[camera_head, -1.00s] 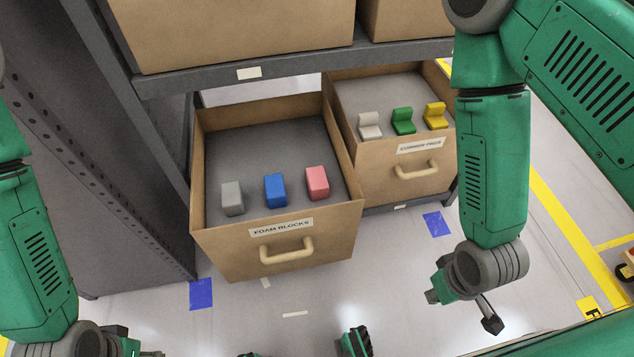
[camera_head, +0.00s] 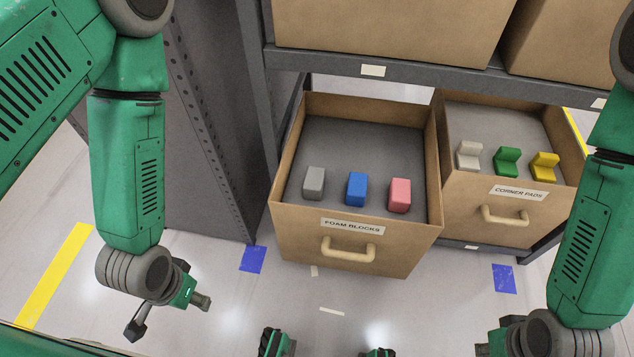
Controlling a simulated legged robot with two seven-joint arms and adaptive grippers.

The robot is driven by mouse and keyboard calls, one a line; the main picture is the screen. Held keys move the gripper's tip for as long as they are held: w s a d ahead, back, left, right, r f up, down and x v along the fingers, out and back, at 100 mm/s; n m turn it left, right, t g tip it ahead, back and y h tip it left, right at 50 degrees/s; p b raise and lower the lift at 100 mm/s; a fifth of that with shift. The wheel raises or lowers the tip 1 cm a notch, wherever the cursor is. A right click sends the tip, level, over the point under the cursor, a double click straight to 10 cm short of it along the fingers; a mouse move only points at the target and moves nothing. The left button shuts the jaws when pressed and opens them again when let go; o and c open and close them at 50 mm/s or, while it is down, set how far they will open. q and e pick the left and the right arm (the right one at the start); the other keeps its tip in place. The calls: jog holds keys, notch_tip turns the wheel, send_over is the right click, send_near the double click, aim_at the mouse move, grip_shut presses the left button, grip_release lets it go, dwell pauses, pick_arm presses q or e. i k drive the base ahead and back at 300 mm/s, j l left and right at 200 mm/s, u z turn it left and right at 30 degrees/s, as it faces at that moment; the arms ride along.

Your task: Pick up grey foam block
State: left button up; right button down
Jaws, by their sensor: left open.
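The grey foam block (camera_head: 314,183) stands in the open cardboard drawer labelled FOAM BLOCKS (camera_head: 300,228), leftmost in a row with a blue block (camera_head: 357,189) and a pink block (camera_head: 400,195). My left gripper (camera_head: 170,314) is open and empty, over the floor to the left of the drawer and apart from it. My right gripper (camera_head: 492,346) is at the bottom edge on the right, apart from the drawers. Its fingers are mostly cut off by the frame, so its opening cannot be judged.
A second open drawer, labelled CORNER PADS (camera_head: 470,208), stands to the right with white, green and yellow pads. A grey shelf beam (camera_head: 440,75) with large boxes runs above the drawers. A grey shelf side panel (camera_head: 205,150) stands left of the foam drawer.

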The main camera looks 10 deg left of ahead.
aim_at(314, 184)
jog(key=z, duration=1.15)
jog(key=k+j+z, duration=0.15)
jog(key=j, duration=0.3)
jog(key=k+j+z, duration=0.2)
jog(key=j, duration=0.2)
jog(key=k+j+z, duration=0.15)
jog(key=j, duration=0.3)
jog(key=k, duration=0.05)
